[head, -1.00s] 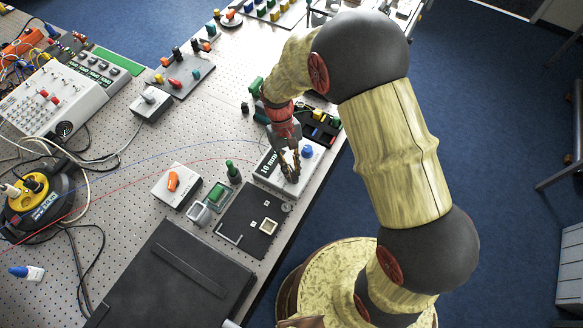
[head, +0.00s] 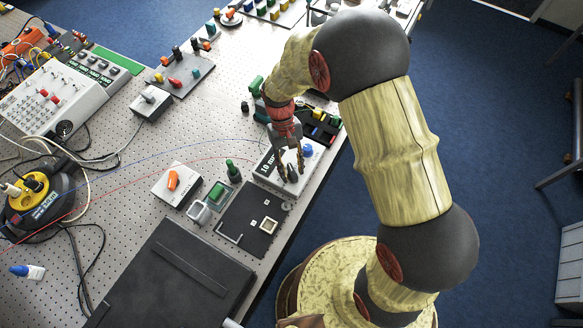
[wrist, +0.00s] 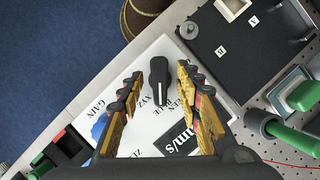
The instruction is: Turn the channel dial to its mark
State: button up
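The channel dial (wrist: 158,78) is a black, elongated knob with a white line, on a white box (wrist: 140,60). In the wrist view the line points down toward small printed labels, partly readable as "XYZ". My gripper (wrist: 160,76) is open, with one yellow finger on each side of the dial and a visible gap on both sides. I cannot tell how far the fingertips are above the box face. In the head view my gripper (head: 291,169) is over the box (head: 262,176), with the dial (head: 292,174) between its fingers. The target mark cannot be singled out.
A blue knob (head: 307,150) is on the same box. An orange-knob box (head: 174,183) is further left. The table edge is close on the right.

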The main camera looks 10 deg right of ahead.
jog(key=v, duration=1.2)
dwell(0.5)
jog(key=s+d+r+m+t+b, duration=0.1)
jog(key=s+d+r+t+b, duration=0.4)
jog(key=s, duration=0.3)
jog(key=s+d+r+m+t+y+b, duration=0.1)
jog(key=s+d+r+t+b, duration=0.3)
jog(key=s+d, duration=0.4)
jog(key=shift+s+r+t+b, duration=0.35)
jog(key=shift+s+t+b, duration=0.25)
jog(key=shift+b, duration=0.65)
jog(key=shift+s, duration=0.15)
